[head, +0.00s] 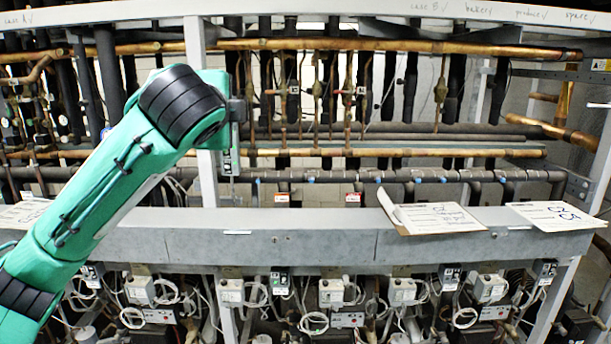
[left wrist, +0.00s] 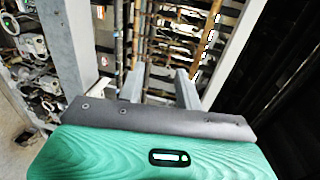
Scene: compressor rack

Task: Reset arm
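My left arm comes in from the left in the head view, green with black joint bands, and rises in front of the compressor rack (head: 310,235). Its far end is at the upright grey post; the gripper fingers cannot be made out there. In the left wrist view my left gripper (left wrist: 158,78) shows two grey fingers standing apart with nothing between them. They point toward the rack's copper pipes (left wrist: 140,35). I cannot tell how far the fingertips are from the pipes. My right gripper is in neither view.
A grey beam (head: 480,215) crosses the rack, with paper cards (head: 430,217) on it at the right. Copper pipes (head: 390,45) run above; wiring and small valve boxes (head: 335,292) hang below. A grey post (head: 205,180) stands close to my left arm.

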